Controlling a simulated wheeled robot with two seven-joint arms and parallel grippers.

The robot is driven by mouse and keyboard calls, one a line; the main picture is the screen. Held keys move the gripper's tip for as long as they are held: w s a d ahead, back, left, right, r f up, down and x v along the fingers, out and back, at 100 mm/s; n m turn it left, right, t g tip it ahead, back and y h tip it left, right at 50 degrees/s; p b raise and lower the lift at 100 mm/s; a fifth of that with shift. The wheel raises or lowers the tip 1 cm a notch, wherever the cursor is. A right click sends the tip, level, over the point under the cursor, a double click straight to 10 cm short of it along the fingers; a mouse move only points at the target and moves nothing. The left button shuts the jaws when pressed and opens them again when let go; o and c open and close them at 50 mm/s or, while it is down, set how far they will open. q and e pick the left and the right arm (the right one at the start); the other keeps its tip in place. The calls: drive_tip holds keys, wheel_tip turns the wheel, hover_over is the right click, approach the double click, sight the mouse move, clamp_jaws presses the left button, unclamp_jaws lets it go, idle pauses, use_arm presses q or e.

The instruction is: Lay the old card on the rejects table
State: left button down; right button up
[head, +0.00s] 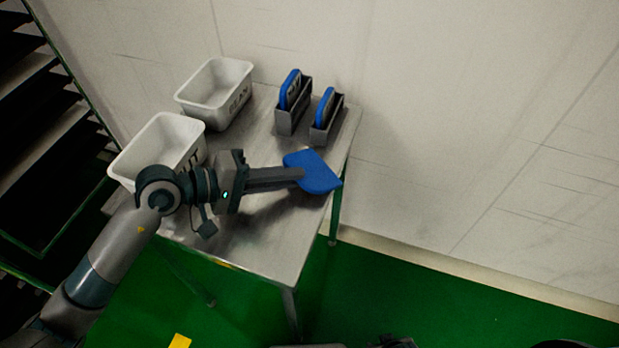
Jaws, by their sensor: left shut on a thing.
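My left gripper (296,174) is shut on a blue card (318,176) at its fingertips. The card is over the right part of a steel table (262,238), close to its right edge. I cannot tell whether the card touches the tabletop. The card's face shows no readable lettering from here. No sign marks this table as the rejects table.
Two white bins, one lettered NUT (150,143) and one with partly readable lettering (216,92), stand at the table's left. Two grey holders (290,122) (325,132) with blue cards stand at the back. The table's front is clear. Dark shelving (40,130) is at the left.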

use_arm(q)
drive_tip(key=c, duration=2)
unclamp_jaws()
drive_tip(key=shift+a, duration=0.1)
drive_tip(key=shift+b+v, duration=0.6)
drive_tip(key=shift+v, duration=0.85)
drive_tip(key=b+v, duration=0.2)
drive_tip(key=v, duration=0.2)
drive_tip(key=shift+s+a+r, duration=0.2)
drive_tip(key=shift+a, duration=0.15)
drive_tip(key=shift+r, duration=0.1)
drive_tip(key=a+r, duration=0.1)
drive_tip(key=r, duration=0.3)
drive_tip(key=s+a+r, duration=0.1)
drive_tip(key=r, duration=0.2)
drive_tip(key=shift+a+p, duration=0.3)
drive_tip(key=shift+p, duration=0.1)
